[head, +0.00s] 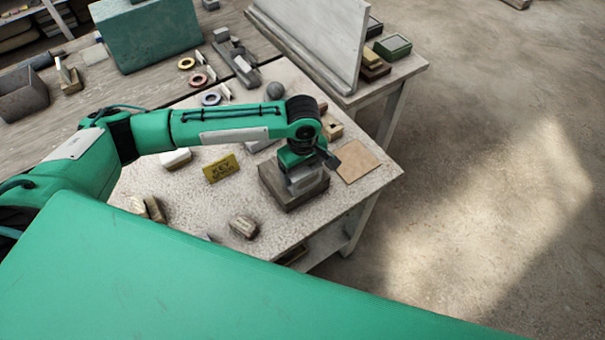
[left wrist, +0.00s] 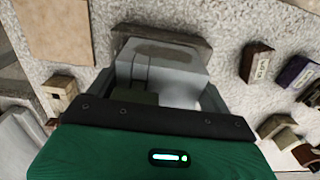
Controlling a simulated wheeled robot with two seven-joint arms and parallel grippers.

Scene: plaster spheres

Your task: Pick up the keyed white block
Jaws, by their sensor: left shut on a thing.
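My left gripper (head: 303,176) points down over a dark grey-brown block (head: 282,192) near the table's right side. It is shut on a pale grey-white block, which shows best in the left wrist view (left wrist: 178,72), with a stepped edge and a dark oval patch on it. The dark block shows behind it there (left wrist: 125,38). I cannot tell whether the pale block touches the dark one. Another white block (head: 174,158) lies left of the yellow "KEY" sign (head: 221,168), partly hidden by my arm. My right gripper is not in view.
A tan square sheet (head: 358,161) lies right of the gripper. A brown-grey block (head: 243,227) lies near the front edge. Behind my arm are a grey sphere (head: 275,90), several rings and an upright pale board (head: 318,38). Speckled tabletop is free between the sign and the front block.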

